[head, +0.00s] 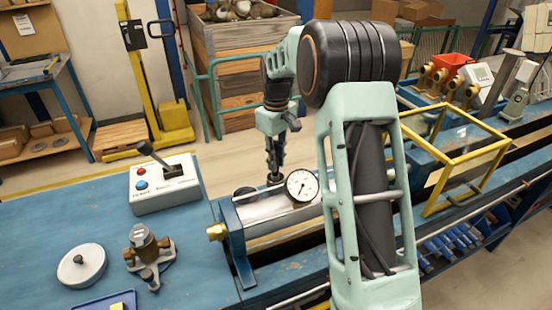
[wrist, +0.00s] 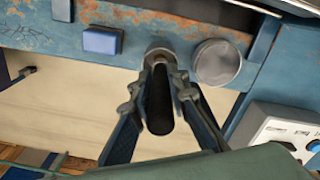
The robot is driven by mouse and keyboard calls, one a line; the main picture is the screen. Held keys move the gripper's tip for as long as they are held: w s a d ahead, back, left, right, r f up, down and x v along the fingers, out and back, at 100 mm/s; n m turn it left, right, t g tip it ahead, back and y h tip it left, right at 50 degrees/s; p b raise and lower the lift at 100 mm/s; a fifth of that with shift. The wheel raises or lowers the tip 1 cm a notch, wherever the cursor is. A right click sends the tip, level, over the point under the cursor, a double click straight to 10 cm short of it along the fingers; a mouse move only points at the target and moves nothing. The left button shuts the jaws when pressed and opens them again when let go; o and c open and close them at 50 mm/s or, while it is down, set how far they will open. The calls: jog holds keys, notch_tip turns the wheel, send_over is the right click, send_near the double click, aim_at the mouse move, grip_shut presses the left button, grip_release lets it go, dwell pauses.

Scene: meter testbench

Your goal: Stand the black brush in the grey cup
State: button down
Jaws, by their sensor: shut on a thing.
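My gripper (head: 275,150) points down just behind the metal cylinder with the dial gauge in the head view. In the wrist view its two fingers (wrist: 163,85) are shut on the black brush (wrist: 160,105), a dark rod between them. The brush's far end reaches a small round grey rim (wrist: 158,54), which may be the grey cup. I cannot tell whether the end is inside it or above it. A wider round grey top (wrist: 217,63) stands just right of it. In the head view the cup is not clearly seen behind the cylinder.
The gauge (head: 302,186) and metal cylinder (head: 268,215) stand close in front of my gripper. A control box (head: 165,188) with a lever is to the left. A blue block (wrist: 100,41) lies left of the rim. A yellow frame (head: 455,150) stands at right.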

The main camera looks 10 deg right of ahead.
jog(key=c, duration=1.8)
grip_release()
notch_tip(320, 180, up, 12)
jog(key=shift+r, duration=0.1)
